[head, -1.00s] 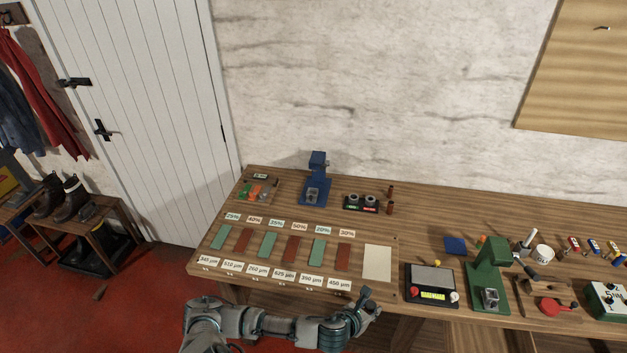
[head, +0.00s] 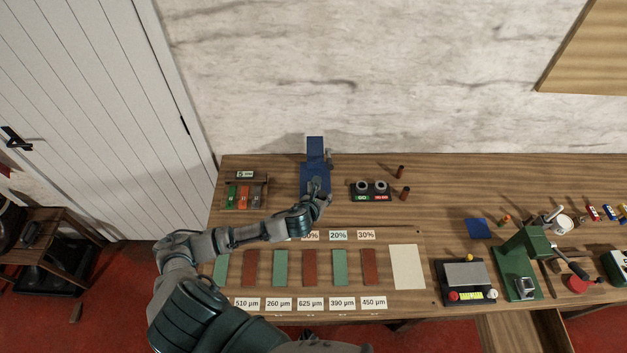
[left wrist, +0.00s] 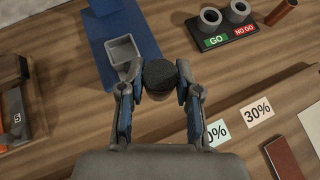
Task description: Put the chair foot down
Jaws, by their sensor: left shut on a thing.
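My left gripper (head: 318,192) reaches in over the bench at the front of the blue fixture (head: 315,148). In the left wrist view, the left gripper (left wrist: 160,92) is shut on the chair foot (left wrist: 160,74), a short round piece with a dark, rough top. The foot is between the two fingers. The blue fixture (left wrist: 88,30) has a grey square cup (left wrist: 122,52) just beyond and left of the held foot. The foot is beside the cup, not in it. How high the foot is above the bench I cannot tell. My right gripper is not in view.
Right of the blue fixture is the GO / NO GO gauge (head: 371,189) with two grey rings, and two brown cylinders (head: 405,192). A tray of coloured pieces (head: 245,196) lies left. Red and green strips with cards line the front. A green press (head: 520,262) stands right.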

